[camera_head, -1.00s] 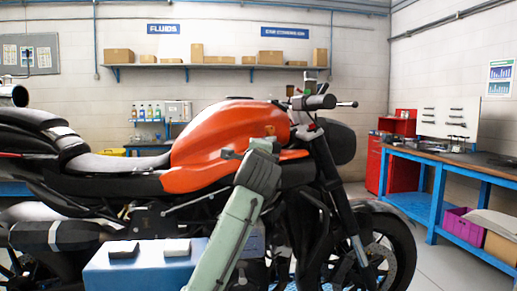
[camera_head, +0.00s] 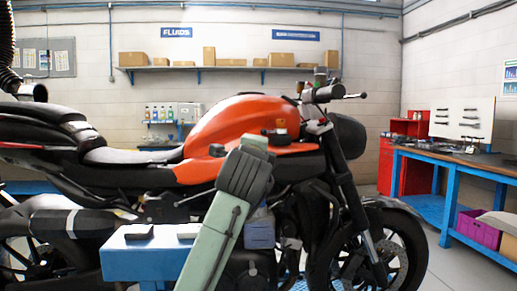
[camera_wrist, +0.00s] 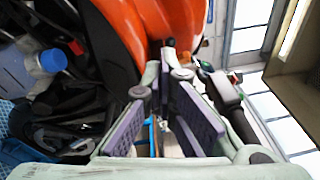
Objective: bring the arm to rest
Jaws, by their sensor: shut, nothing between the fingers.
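My arm (camera_head: 222,235) rises in front of the motorcycle in the head view, bent at a dark joint just below the orange tank. My gripper (camera_wrist: 160,95) shows in the wrist view, with purple pads on its two fingers. It is shut and holds nothing. The motorcycle's orange tank (camera_wrist: 170,18) lies beyond the fingertips in the wrist view, and the whole tank (camera_head: 235,128) shows in the head view. I cannot make out the fingertips in the head view, nor whether they touch the motorcycle.
A blue stand (camera_head: 130,262) with two small dark-and-white pieces on top is left of my arm. A bottle with a blue cap (camera_wrist: 52,60) is left of the fingers in the wrist view. A blue workbench (camera_head: 455,170) stands at the right, with open floor before it.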

